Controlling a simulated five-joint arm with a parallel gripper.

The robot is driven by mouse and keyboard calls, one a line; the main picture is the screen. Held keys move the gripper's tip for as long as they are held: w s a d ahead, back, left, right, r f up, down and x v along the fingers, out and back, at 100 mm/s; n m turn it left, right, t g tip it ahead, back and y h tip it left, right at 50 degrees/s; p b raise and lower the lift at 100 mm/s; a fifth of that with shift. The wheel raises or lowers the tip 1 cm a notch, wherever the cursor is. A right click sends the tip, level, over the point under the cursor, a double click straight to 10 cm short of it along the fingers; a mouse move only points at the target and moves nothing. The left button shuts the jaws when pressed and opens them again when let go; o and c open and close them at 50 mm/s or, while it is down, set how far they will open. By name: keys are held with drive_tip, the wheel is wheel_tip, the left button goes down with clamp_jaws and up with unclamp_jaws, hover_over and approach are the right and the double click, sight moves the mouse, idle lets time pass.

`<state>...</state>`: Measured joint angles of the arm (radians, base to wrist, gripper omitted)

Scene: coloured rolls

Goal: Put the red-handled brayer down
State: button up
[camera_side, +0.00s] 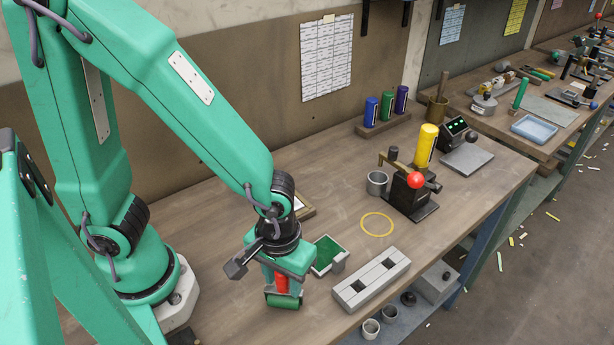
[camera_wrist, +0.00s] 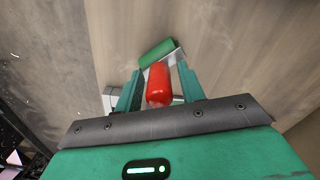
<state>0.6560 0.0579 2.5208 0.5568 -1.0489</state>
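The brayer has a red handle (camera_wrist: 158,84) and a green roller (camera_wrist: 156,52) on a metal frame. In the side view its red handle (camera_side: 281,284) points up and its roller (camera_side: 283,300) is at the bottom. My gripper (camera_side: 280,278) points down, with its fingers on both sides of the handle, and appears shut on it. In the wrist view the handle sits between my two green fingers (camera_wrist: 158,90). The roller is low over the front of the wooden bench (camera_side: 235,318). I cannot tell whether it touches the bench top.
A green inking slab (camera_side: 327,253) lies just right of my gripper. A grey block with two square holes (camera_side: 371,279) is further right. A yellow ring (camera_side: 377,224) marks the bench. Behind stand a grey cup (camera_side: 377,184), a red-knobbed press (camera_side: 411,193) and a yellow roll (camera_side: 426,145).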

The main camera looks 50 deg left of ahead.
drive_tip(key=shift+r, duration=0.1)
idle(0.3)
drive_tip(key=shift+s+r, duration=0.1)
drive_tip(key=shift+r, duration=5.95)
drive_tip(key=a+r+m+t, duration=0.1)
drive_tip(key=a+r+t, duration=0.1)
drive_tip(key=a, duration=0.3)
drive_tip(key=w+a+r+m+t, duration=0.1)
drive_tip(key=a+r+m, duration=0.1)
drive_tip(key=a, duration=0.3)
drive_tip(key=w+a+r+m+t, duration=0.1)
drive_tip(key=a+r+t, duration=0.1)
drive_tip(key=a, duration=0.3)
drive_tip(key=shift+w+a+r+m+t, duration=0.15)
drive_tip(key=shift+a+r+m+t, duration=0.15)
drive_tip(key=shift+r, duration=0.25)
drive_tip(key=shift+o, duration=0.5)
